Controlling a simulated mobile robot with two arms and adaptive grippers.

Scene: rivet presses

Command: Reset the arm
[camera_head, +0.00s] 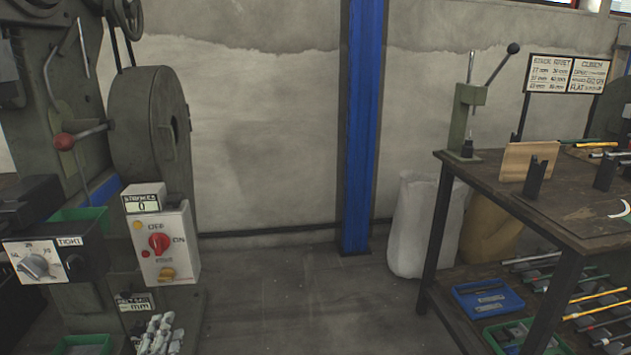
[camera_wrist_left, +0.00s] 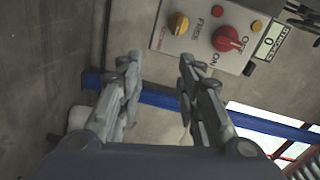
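My left gripper (camera_head: 158,322) shows at the bottom of the head view, below a white control box (camera_head: 166,243) on the rivet press at left. In the left wrist view the fingers of the left gripper (camera_wrist_left: 158,70) stand apart with nothing between them. The same control box (camera_wrist_left: 205,45) lies beyond the fingertips there, upside down in the picture, with a gap that I cannot judge. It has a red rotary switch (camera_head: 159,242) and a yellow knob (camera_head: 166,273). My right gripper is in neither view.
The press (camera_head: 150,115) has a counter (camera_head: 143,202) reading 0 and a red-balled lever (camera_head: 65,141). A workbench (camera_head: 480,180) with a hand press (camera_head: 466,115) stands at right, a blue tray (camera_head: 487,298) on its lower shelf. A blue post (camera_head: 359,120) stands behind. The middle floor is clear.

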